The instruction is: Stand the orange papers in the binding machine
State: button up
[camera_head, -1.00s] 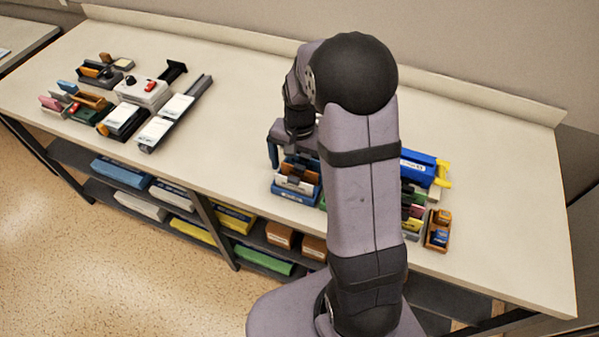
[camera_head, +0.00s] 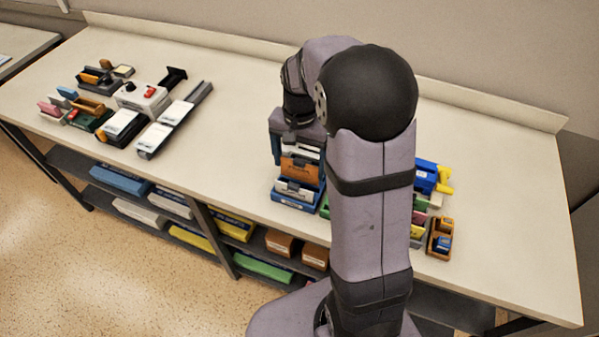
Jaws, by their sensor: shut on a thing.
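The orange papers (camera_head: 299,169) show as an upright orange sheet-like block below my gripper, at the blue tray near the table's front edge. I cannot tell whether the papers still touch the tray. A white machine (camera_head: 139,97) with a red part and a dark knob stands at the left of the table and may be the binding machine; its slot is not clear.
Dark holders with orange pieces (camera_head: 97,77), pink and blue pieces (camera_head: 52,107) and white-topped long trays (camera_head: 158,138) surround the white machine. A blue and yellow item (camera_head: 428,175) and a small orange caddy (camera_head: 440,237) stand right of my arm. The table's middle is clear.

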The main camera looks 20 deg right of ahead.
notch_tip(320, 180, up, 5)
jog(key=shift+r+b, duration=0.1)
jog(key=shift+b, duration=0.25)
jog(key=shift+s+d+r+p, duration=0.15)
jog(key=shift+d+r+p, duration=0.25)
jog(key=shift+r+p, duration=0.45)
jog(key=shift+s+d+f+p, duration=0.1)
jog(key=shift+s+d+p, duration=0.15)
jog(key=shift+p, duration=0.55)
jog(key=w+d+f+m+p, duration=0.25)
jog(key=w+d+p, duration=0.55)
jog(key=p, duration=0.4)
jog(key=w+d+r+n, duration=0.2)
jog(key=w+d+r, duration=0.3)
jog(key=w+r, duration=0.2)
jog(key=shift+w, duration=0.4)
jog(key=shift+f+n, duration=0.1)
jog(key=shift+n, duration=0.15)
